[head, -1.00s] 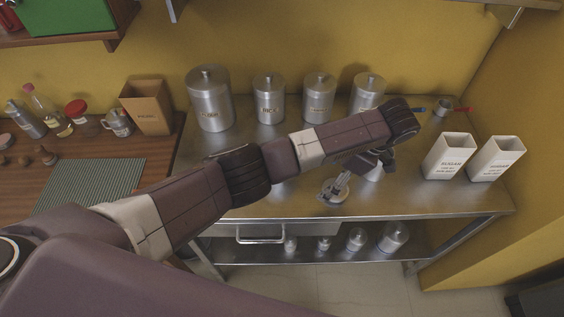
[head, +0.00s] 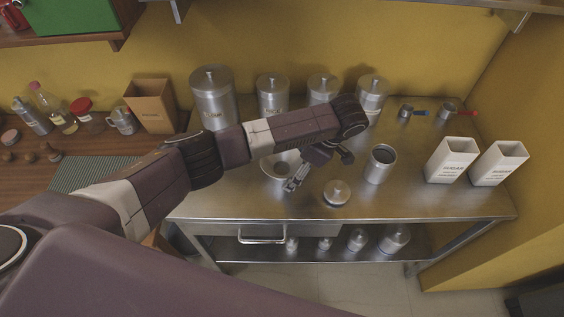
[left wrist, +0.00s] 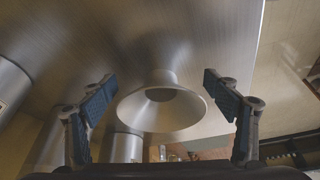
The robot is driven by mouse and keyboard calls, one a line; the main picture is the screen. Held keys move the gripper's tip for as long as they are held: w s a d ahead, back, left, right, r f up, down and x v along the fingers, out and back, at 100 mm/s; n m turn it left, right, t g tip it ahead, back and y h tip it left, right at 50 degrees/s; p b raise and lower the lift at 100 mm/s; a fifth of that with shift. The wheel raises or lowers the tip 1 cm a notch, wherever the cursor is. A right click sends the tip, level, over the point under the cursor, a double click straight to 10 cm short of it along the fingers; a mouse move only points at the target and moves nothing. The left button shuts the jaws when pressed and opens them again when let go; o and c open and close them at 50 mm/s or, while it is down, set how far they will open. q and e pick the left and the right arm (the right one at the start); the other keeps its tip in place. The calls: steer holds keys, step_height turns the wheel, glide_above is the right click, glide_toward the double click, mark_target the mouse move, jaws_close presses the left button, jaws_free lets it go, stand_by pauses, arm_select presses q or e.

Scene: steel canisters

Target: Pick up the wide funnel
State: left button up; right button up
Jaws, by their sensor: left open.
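My right gripper is not in view.
Several lidded canisters (head: 212,95) line the back wall. Two white boxes (head: 451,160) and measuring cups (head: 447,109) are at the right. The table front is mostly clear.

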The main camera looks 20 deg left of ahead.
arm_select(q)
steer(key=a, duration=0.2)
steer(key=shift+a+f+p, duration=0.1)
steer(key=shift+a+p, duration=0.2)
steer(key=shift+w+f, duration=0.1)
steer(key=shift+f, duration=0.35)
steer(key=c, duration=0.8)
steer(key=shift+c, duration=0.7)
